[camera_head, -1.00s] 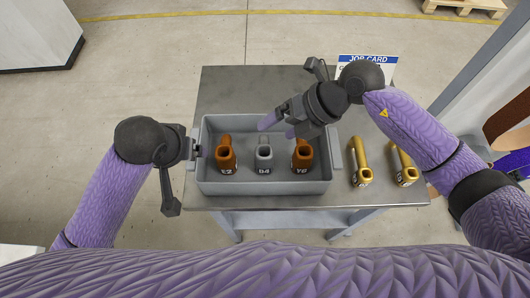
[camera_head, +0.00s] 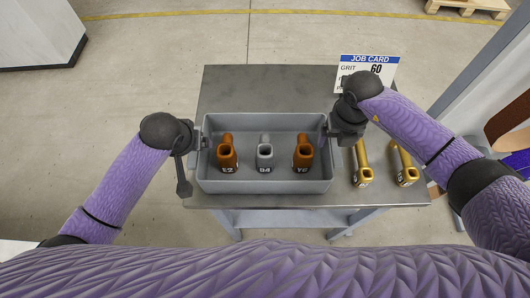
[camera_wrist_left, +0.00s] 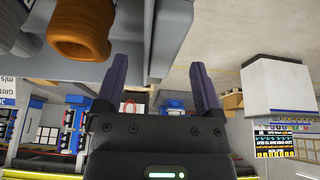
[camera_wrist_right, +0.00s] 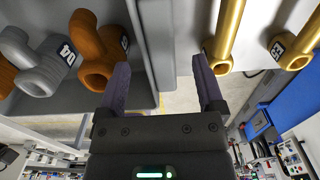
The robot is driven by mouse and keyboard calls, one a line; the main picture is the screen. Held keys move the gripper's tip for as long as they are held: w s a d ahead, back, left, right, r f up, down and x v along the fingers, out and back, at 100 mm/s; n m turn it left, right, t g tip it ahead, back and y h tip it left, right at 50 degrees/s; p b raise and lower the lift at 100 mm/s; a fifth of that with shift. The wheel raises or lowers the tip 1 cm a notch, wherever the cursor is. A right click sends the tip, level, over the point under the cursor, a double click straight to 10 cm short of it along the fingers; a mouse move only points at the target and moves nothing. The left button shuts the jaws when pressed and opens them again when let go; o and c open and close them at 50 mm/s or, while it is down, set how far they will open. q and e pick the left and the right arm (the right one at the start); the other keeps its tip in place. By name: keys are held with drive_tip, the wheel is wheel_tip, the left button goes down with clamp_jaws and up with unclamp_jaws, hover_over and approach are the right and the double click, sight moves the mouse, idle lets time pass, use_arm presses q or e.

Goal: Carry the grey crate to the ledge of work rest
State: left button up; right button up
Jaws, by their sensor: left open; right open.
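The grey crate (camera_head: 265,187) sits on the metal table. Inside it stand an orange-brown fitting (camera_head: 227,155) at left, a grey fitting (camera_head: 264,155) in the middle and another orange-brown fitting (camera_head: 303,155) at right. My left gripper (camera_head: 199,141) is open at the crate's left wall; in the left wrist view its fingers (camera_wrist_left: 158,75) lie on either side of that wall. My right gripper (camera_head: 332,131) is open at the right wall; in the right wrist view its fingers (camera_wrist_right: 160,72) lie on either side of it. I cannot make out the work rest's ledge.
Two gold fittings (camera_head: 362,165) (camera_head: 404,165) stand on the table right of the crate, close to my right gripper. A job card (camera_head: 367,70) stands at the table's back right. The table top (camera_head: 260,88) behind the crate is clear.

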use_arm(q)
drive_tip(key=shift+x, duration=1.25)
use_arm(e)
drive_tip(key=shift+f, duration=1.25)
use_arm(q)
clamp_jaws()
use_arm(e)
clamp_jaws()
use_arm(q)
drive_tip(key=shift+w+r, duration=0.1)
use_arm(e)
drive_tip(key=shift+w+r, duration=0.1)
